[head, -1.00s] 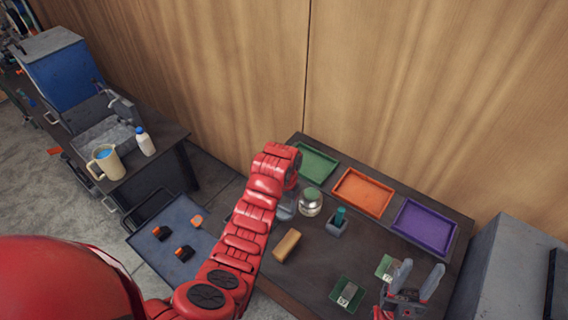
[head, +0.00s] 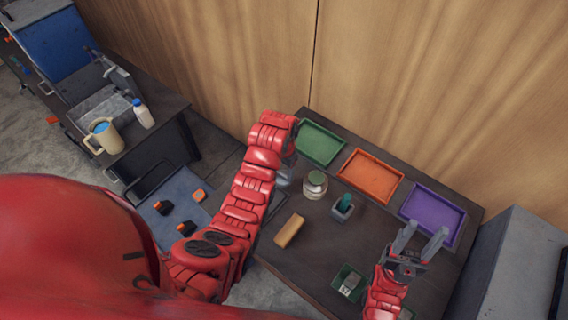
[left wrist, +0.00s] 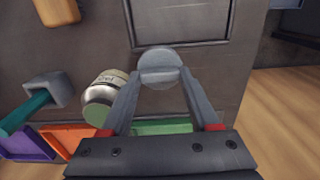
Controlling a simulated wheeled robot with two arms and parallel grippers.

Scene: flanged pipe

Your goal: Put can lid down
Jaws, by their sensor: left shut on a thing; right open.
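A round grey lid (left wrist: 158,66) is between the fingertips of my left gripper (left wrist: 160,80) in the left wrist view. The gripper is shut on it, above the dark table. My right gripper (head: 424,240) is open and empty, in front of the purple tray.
Green (head: 319,143), orange (head: 370,177) and purple (head: 434,214) trays line the table's back. A grey holder with a teal-handled tool (head: 343,206) and a tan block (head: 289,231) lie near the can.

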